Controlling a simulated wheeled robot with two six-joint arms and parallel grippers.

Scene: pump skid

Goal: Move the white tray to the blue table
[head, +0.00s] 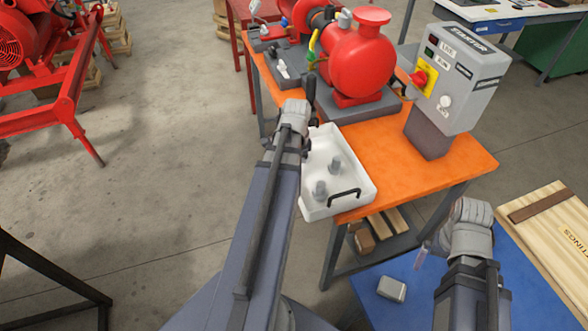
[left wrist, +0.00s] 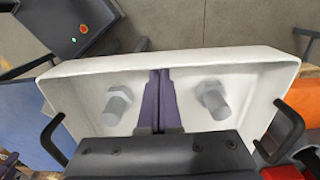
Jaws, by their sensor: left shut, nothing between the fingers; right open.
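The white tray (head: 325,197) sits at the left edge of the orange table (head: 455,167), overhanging its edge. It holds two grey bolts, and a black handle (head: 345,197) shows at its near end. In the left wrist view the tray (left wrist: 215,57) has a black handle at each side. My left gripper (left wrist: 160,100) is shut and empty over the tray, between the bolts; I cannot tell whether it touches. My right gripper (head: 421,256) is open above the blue table (head: 430,290), apart from the tray.
A red pump (head: 360,62) and a grey starter box (head: 460,75) stand on the orange table beyond the tray. A small grey block (head: 392,288) lies on the blue table. A wooden crate (head: 555,230) takes its right side.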

